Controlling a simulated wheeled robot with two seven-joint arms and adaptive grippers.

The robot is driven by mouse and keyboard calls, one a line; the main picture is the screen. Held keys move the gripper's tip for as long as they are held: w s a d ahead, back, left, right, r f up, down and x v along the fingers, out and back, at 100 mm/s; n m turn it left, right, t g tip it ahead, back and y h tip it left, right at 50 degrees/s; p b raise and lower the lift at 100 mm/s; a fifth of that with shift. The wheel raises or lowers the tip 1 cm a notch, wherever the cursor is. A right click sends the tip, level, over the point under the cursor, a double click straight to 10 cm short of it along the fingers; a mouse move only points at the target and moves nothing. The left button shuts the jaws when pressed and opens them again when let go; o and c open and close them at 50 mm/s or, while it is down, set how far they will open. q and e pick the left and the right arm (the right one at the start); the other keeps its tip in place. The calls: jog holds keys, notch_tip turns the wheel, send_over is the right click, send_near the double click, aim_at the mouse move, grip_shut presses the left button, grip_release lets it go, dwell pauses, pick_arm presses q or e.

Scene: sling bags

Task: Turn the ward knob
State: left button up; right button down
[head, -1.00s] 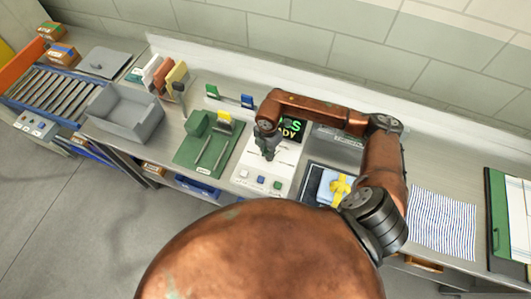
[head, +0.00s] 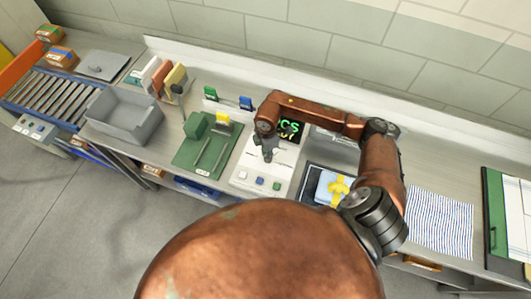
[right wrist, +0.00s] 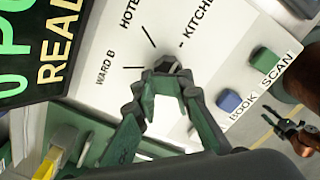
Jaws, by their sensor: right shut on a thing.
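The ward knob (right wrist: 172,64) is a small dark knob on a white panel (right wrist: 215,50). Printed marks around it read WARD B, HOTE (cut off) and KITCHEN in the right wrist view. My right gripper (right wrist: 166,84) is shut on the knob, its green-grey fingers around it and hiding part of it, so where its pointer stands cannot be told. In the head view my right gripper (head: 268,153) reaches down onto the panel and covers the knob.
A black display (head: 290,130) with green letters stands behind the panel. A blue BOOK button (right wrist: 229,101) and a green SCAN button (right wrist: 262,61) sit beside the knob. A green mat (head: 190,160) and a grey bin (head: 125,125) lie left; a yellow-ribboned packet (head: 328,185) lies right.

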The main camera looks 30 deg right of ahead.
jog(key=shift+s+d+f, duration=0.15)
jog(key=shift+s+f, duration=0.25)
jog(key=shift+s, duration=0.35)
jog(key=c, duration=2)
grip_release()
jog(key=shift+s+r, duration=0.1)
jog(key=shift+s, duration=0.1)
jog(key=shift+c, duration=0.2)
jog(key=o, duration=0.5)
jog(key=shift+w, duration=0.25)
jog(key=shift+r, duration=0.1)
jog(key=shift+w+r, duration=0.1)
jog(key=shift+r, duration=0.25)
notch_tip(320, 180, up, 11)
jog(key=shift+r, duration=0.2)
jog(key=shift+f, duration=0.1)
